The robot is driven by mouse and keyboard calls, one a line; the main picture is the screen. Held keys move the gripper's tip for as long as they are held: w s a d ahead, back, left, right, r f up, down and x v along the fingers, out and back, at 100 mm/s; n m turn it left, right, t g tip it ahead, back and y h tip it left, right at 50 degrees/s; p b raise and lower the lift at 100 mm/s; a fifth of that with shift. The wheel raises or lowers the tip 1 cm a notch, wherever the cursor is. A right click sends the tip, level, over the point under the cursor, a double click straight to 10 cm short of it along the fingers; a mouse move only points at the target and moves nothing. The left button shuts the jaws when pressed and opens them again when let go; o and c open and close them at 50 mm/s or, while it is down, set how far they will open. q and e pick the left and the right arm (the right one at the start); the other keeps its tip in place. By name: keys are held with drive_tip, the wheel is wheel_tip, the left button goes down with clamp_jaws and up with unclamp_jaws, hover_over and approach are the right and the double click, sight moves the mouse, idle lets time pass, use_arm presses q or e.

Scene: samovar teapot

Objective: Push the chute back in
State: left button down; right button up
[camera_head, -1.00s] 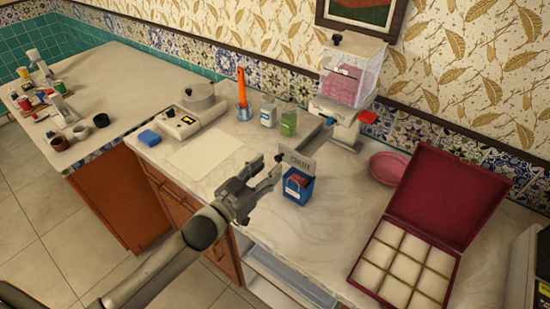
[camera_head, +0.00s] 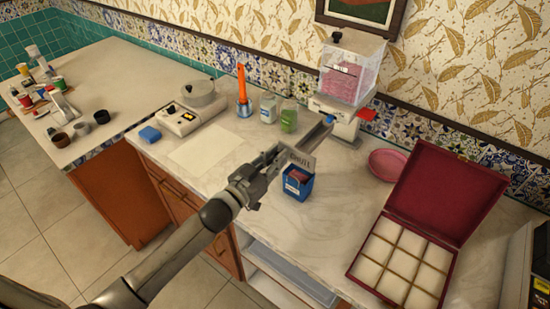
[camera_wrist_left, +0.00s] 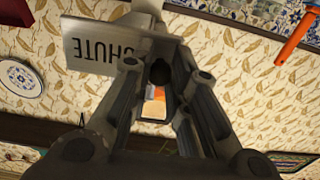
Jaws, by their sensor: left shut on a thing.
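The dispenser (camera_head: 348,75) stands by the back wall with pink contents in its clear hopper. Its grey chute (camera_head: 314,139) sticks out toward me and ends in an upright front plate marked CHUTE (camera_head: 301,160). The plate shows upside down in the left wrist view (camera_wrist_left: 88,48). My left gripper (camera_head: 273,158) is at the plate's near side, shut on the chute's dark round knob (camera_wrist_left: 160,72), which shows between its fingers in the wrist view. The fingers mostly hide the knob in the head view. My right gripper is not in view.
Two jars (camera_head: 288,117) and an orange-handled item in a holder (camera_head: 242,85) stand left of the chute. A pink bowl (camera_head: 387,166) and open red box (camera_head: 440,210) are to the right.

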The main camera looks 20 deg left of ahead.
use_arm(q)
drive_tip(key=b+x, duration=0.3)
drive_tip(key=x, duration=0.8)
drive_tip(key=shift+w, duration=0.3)
drive_tip(key=shift+f, duration=0.1)
drive_tip(key=c, duration=1.3)
unclamp_jaws()
drive_tip(key=shift+c, duration=0.2)
drive_tip(key=v, duration=1.2)
